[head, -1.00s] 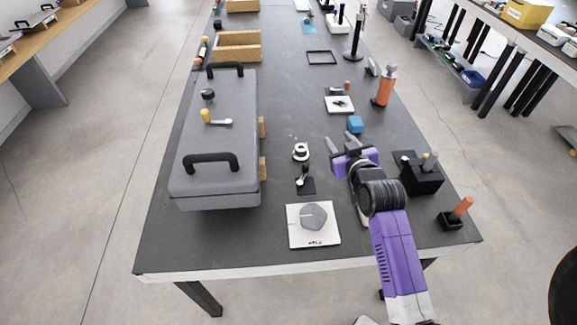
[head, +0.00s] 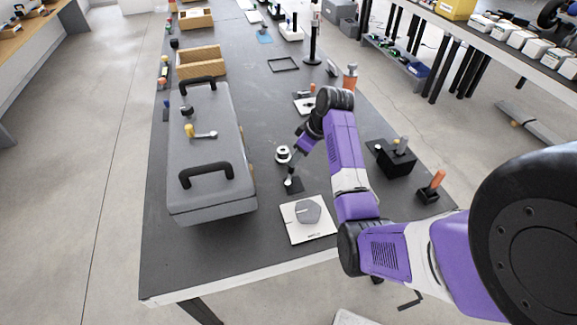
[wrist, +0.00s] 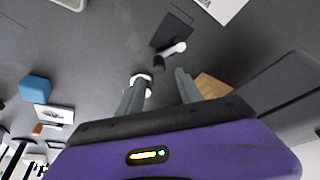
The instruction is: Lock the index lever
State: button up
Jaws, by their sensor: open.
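A small lever with a white arm and black knob (wrist: 173,50) sits on a dark square plate (wrist: 178,27) in the wrist view. In the head view, the lever (head: 288,181) stands on its plate (head: 295,187) right of the grey box. My gripper (wrist: 158,80) is open and empty, with the black knob just beyond the gap between its fingertips, apart from them. In the head view my gripper (head: 294,152) is above the table near the lever, its fingers partly hidden. A yellow-knobbed lever (head: 200,133) is on top of the grey box.
The grey box (head: 210,155) with black handles stands left of the lever. A white ring-shaped part (head: 283,154) lies behind the lever, and a white plate with a grey hexagonal piece (head: 300,232) in front. A black block (head: 390,160) stands at the right.

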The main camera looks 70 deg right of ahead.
jog(key=x, duration=0.7)
jog(key=shift+r, duration=0.1)
jog(key=shift+c, duration=0.2)
jog(key=shift+d, duration=0.1)
grip_shut()
